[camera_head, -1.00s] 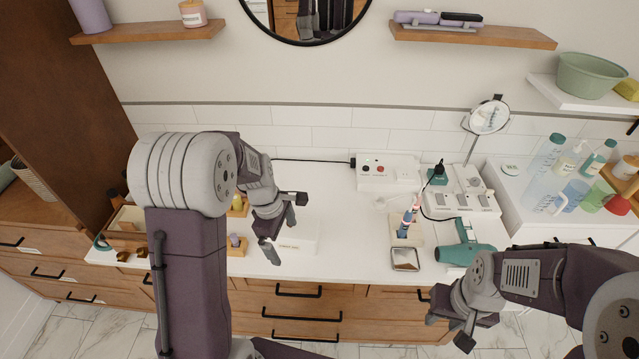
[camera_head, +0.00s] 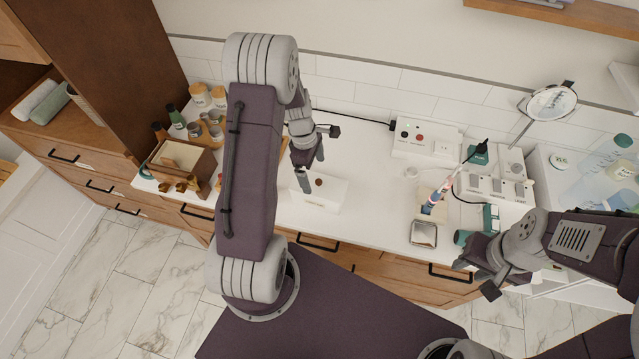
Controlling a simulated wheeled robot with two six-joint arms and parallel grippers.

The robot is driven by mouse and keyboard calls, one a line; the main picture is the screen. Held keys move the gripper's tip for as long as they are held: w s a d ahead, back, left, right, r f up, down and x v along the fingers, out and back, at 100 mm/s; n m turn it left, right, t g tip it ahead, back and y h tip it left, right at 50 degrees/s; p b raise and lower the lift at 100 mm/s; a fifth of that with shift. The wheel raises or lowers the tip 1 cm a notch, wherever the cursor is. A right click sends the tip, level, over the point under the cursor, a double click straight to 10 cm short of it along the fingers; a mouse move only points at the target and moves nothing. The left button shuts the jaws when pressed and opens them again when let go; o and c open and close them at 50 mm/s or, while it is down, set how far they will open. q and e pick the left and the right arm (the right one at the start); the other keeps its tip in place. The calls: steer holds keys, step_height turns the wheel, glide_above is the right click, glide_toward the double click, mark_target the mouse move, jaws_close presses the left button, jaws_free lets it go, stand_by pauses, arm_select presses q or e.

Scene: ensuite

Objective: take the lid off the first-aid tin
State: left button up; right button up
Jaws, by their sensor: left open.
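A white box with a brown round knob on top (camera_head: 325,197), which looks like the first-aid tin, stands on the white counter near its front edge. Its lid appears to be on, with the knob in the middle. My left gripper (camera_head: 319,158) is open and empty, just above and behind the box in the picture. One fingertip is close to the knob; whether it touches cannot be told. The arm hides some counter to the left. My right gripper (camera_head: 475,278) looks open and empty, in front of the counter at the lower right.
A wooden caddy (camera_head: 183,160) and several jars and bottles stand at the left. A white switch box (camera_head: 425,138), a toothbrush in a stand (camera_head: 436,195), a small square dish (camera_head: 424,234) and a round mirror (camera_head: 553,102) are to the right. The counter just right of the box is clear.

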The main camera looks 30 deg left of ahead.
mark_target(319, 181)
arm_select(q)
steer(key=shift+w+f, duration=0.2)
steer(key=shift+f, duration=0.1)
steer(key=shift+s+d+f+p, duration=0.15)
steer(key=shift+d+f+p, duration=0.2)
steer(key=shift+f, duration=0.25)
steer(key=shift+s+d+f+p, duration=0.15)
steer(key=shift+d+f+p, duration=0.15)
steer(key=shift+f, duration=0.25)
steer(key=shift+w+d+f, duration=0.1)
steer(key=shift+f, duration=0.5)
steer(key=shift+w+d+f, duration=0.1)
steer(key=shift+f, duration=0.45)
steer(key=shift+w+f, duration=0.15)
steer(key=shift+w, duration=0.1)
steer(key=shift+s, duration=0.2)
steer(key=c, duration=1.3)
